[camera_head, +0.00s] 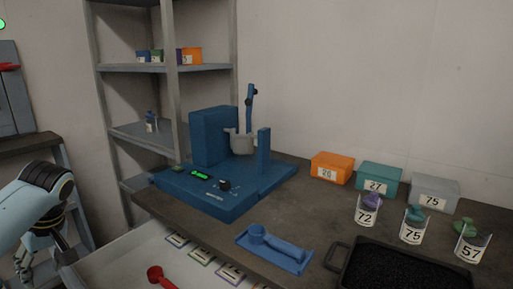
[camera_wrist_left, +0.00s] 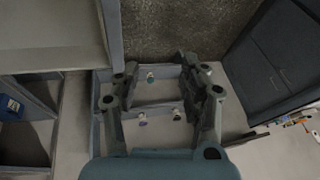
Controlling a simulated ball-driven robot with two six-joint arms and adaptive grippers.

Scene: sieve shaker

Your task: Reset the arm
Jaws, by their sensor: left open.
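My left arm comes in at the lower left of the head view, with my left gripper (camera_head: 27,272) low beside the table, apart from the things on it. In the left wrist view the gripper's two fingers (camera_wrist_left: 158,75) stand apart with nothing held between them. Behind them is a grey tray-like frame (camera_wrist_left: 160,104) with several small round items. My right gripper is in neither view. The blue sieve shaker (camera_head: 212,140) stands on the table, with a grey bowl (camera_head: 242,144) in it and a lit green display.
A blue scoop (camera_head: 275,243) lies on a blue holder, a red scoop (camera_head: 157,276) on a lower white surface. Orange (camera_head: 331,163), teal (camera_head: 378,174) and grey (camera_head: 434,186) boxes stand behind three labelled cups. A black-filled tray (camera_head: 400,272) is at front right. A grey shelf (camera_head: 150,69) stands behind.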

